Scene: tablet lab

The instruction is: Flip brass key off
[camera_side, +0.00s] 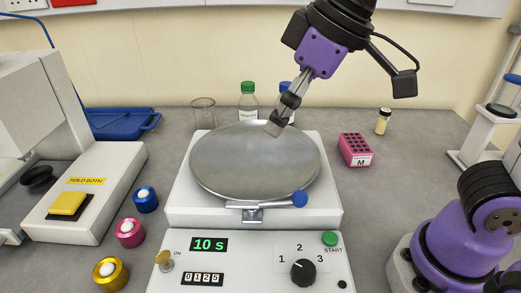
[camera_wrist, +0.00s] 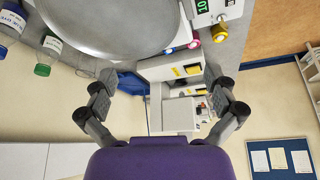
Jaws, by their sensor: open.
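The brass key (camera_side: 163,260) sits in a round lock at the left end of the white control panel (camera_side: 230,279) in the side view. Its head points up and slightly left, beside the "ON" label. The green display (camera_side: 209,244) next to it reads 10 s. My gripper (camera_side: 275,128) is over the far right part of the round metal plate (camera_side: 240,165), well behind and right of the key. In the wrist view my gripper (camera_wrist: 160,75) has its fingers spread wide and nothing between them. I cannot make out the key for certain in the wrist view.
A blue-tipped lever (camera_side: 299,199) sticks out at the plate's front. Blue, pink and gold round pieces (camera_side: 131,232) stand left of the panel. A pink rack (camera_side: 354,149) is at the right. Bottles (camera_side: 248,100) and a beaker (camera_side: 203,112) stand behind the plate.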

